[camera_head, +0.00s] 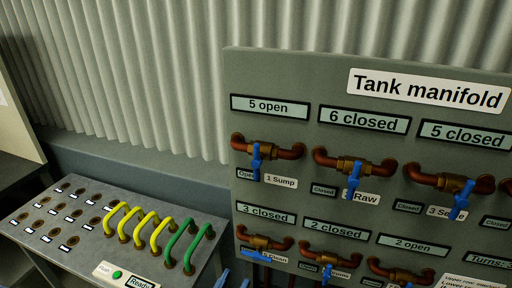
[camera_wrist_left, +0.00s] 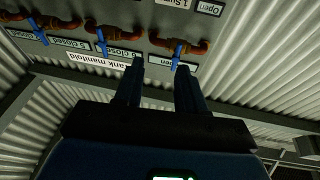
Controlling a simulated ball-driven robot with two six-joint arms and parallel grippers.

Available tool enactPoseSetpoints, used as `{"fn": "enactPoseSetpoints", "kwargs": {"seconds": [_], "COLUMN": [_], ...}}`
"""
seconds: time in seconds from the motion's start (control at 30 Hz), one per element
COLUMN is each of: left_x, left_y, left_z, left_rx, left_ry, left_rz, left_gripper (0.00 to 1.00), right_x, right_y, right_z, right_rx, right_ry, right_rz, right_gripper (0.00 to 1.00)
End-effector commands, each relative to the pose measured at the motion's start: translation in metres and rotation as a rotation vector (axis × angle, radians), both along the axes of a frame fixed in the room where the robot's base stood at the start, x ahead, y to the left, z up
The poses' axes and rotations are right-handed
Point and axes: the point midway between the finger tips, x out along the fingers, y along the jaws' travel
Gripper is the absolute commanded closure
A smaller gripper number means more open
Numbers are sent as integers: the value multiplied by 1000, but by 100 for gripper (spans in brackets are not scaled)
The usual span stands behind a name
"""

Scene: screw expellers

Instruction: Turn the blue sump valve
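The blue sump valve handle (camera_head: 256,160) is at the upper left of the tank manifold panel (camera_head: 228,120). It stands upright across a copper pipe with a brass body, between the "5 open" display (camera_head: 270,105) and the "1 Sump" label (camera_head: 281,181). My left gripper (camera_head: 235,280) shows only as two blue fingertips at the bottom edge of the head view, below the valve and apart from it. In the left wrist view, the left gripper (camera_wrist_left: 160,70) is open and empty, and the inverted sump handle (camera_wrist_left: 178,54) appears beyond its fingertips. My right gripper is out of view.
Other blue-handled valves, such as Raw (camera_head: 353,180), stand to the right and below on the panel. A grey console (camera_head: 40,255) with sockets and yellow (camera_head: 140,230) and green cables (camera_head: 190,243) stands at left. A corrugated wall (camera_head: 150,80) is behind.

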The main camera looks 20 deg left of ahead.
Motion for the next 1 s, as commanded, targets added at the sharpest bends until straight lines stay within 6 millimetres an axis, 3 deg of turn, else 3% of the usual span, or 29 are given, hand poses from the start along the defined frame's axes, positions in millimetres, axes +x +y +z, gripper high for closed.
{"fn": "enactPoseSetpoints", "kwargs": {"seconds": [0.03, 0.3, 0.5, 0.63, 0.8, 1.0], "left_x": [17, 87, 124, 135, 135, 136], "left_y": [-13, -65, -71, -49, -18, -6], "left_z": [33, 146, 222, 232, 206, 190], "left_rx": [14, 86, 67, 20, -29, -69], "left_ry": [-43, -110, -53, 46, 192, 272], "left_rz": [-24, -42, 85, 214, 351, 404], "left_gripper": [60, 60, 60, 60, 60, 60], "right_x": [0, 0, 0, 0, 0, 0], "right_y": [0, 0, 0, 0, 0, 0], "right_z": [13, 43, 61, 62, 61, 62], "right_rx": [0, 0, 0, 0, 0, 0], "right_ry": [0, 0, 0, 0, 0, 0], "right_rz": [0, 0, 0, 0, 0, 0], "right_gripper": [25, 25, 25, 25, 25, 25]}}
